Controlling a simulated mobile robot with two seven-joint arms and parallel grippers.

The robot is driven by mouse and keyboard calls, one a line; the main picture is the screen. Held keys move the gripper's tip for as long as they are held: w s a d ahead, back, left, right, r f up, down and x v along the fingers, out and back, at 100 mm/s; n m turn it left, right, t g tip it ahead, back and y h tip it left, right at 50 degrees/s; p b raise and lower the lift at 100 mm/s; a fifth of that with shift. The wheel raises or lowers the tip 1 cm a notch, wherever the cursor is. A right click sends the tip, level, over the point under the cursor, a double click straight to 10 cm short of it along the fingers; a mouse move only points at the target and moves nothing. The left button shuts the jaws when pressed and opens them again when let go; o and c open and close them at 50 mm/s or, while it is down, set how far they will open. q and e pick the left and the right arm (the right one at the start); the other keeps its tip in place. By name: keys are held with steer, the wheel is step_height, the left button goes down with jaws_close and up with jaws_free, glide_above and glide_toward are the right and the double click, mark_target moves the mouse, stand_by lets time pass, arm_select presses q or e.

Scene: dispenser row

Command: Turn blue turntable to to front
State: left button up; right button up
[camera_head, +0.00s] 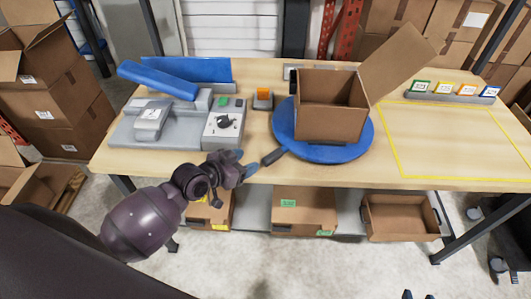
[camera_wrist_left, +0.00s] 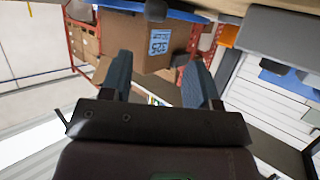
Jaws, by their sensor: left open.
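The round blue turntable (camera_head: 358,150) lies on the wooden table in the head view. An open cardboard box (camera_head: 328,118) stands on it, with one flap raised to the right. A dark handle (camera_head: 273,157) sticks out from the turntable's left front side. My left gripper (camera_head: 246,163) is open and empty at the table's front edge, just left of the handle's end and seemingly apart from it. In the left wrist view the open fingers (camera_wrist_left: 160,80) show with a clear gap. Beyond them is a cardboard box with a blue label (camera_wrist_left: 160,41).
A grey machine with a dial panel (camera_head: 224,125) and a blue chute (camera_head: 158,80) stands left. An orange button (camera_head: 263,94) is behind the handle. A yellow-outlined area (camera_head: 450,145) at right is bare. Boxes (camera_head: 304,208) sit on the lower shelf.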

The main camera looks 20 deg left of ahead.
mark_target(270, 156)
arm_select(q)
steer(key=x, duration=1)
steer(key=shift+d+f, duration=0.4)
steer(key=shift+d, duration=0.2)
jaws_close()
